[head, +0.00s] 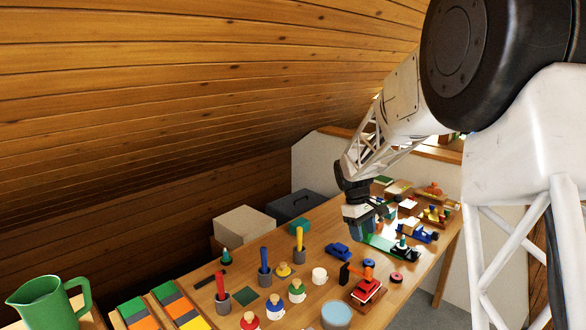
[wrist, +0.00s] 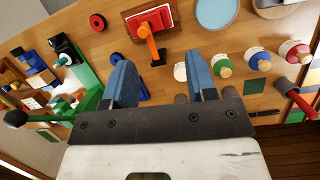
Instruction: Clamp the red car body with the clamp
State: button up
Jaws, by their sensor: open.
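The red car body (head: 368,289) sits on a wooden base near the front right of the table in the head view. In the wrist view it is the red shape with a pale middle (wrist: 152,20) at the top. The clamp's orange arm (wrist: 149,42) reaches from the car body to a black end (wrist: 158,60); in the head view the black part (head: 344,274) stands at the car's left. I cannot tell whether the clamp presses on the car. My gripper (head: 365,228) is open and empty above the table, farther back than the car; its blue fingers (wrist: 168,65) are apart.
A green piece (head: 377,241) lies under my gripper. Peg figures (head: 297,290), cups with coloured rods (head: 265,272) and a pale blue round dish (head: 336,315) are close by. More toys (head: 431,213) stand at the far right.

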jog(key=s+r+m+t, duration=0.1)
jog(key=s+r, duration=0.3)
jog(key=s, duration=0.2)
jog(key=s+r+m, duration=0.1)
jog(key=s+r, duration=0.2)
jog(key=s, duration=0.3)
jog(key=s+a+m+t+y, duration=0.1)
jog(key=s+m, duration=0.2)
jog(key=s, duration=1.3)
jog(key=s+a+r+m+t+y, duration=0.1)
jog(key=s+m+t, duration=0.1)
jog(key=s, duration=1.4)
jog(key=shift+a+r+m+t, duration=0.2)
jog(key=shift+a+m+t, duration=0.1)
jog(key=shift+a+m, duration=0.1)
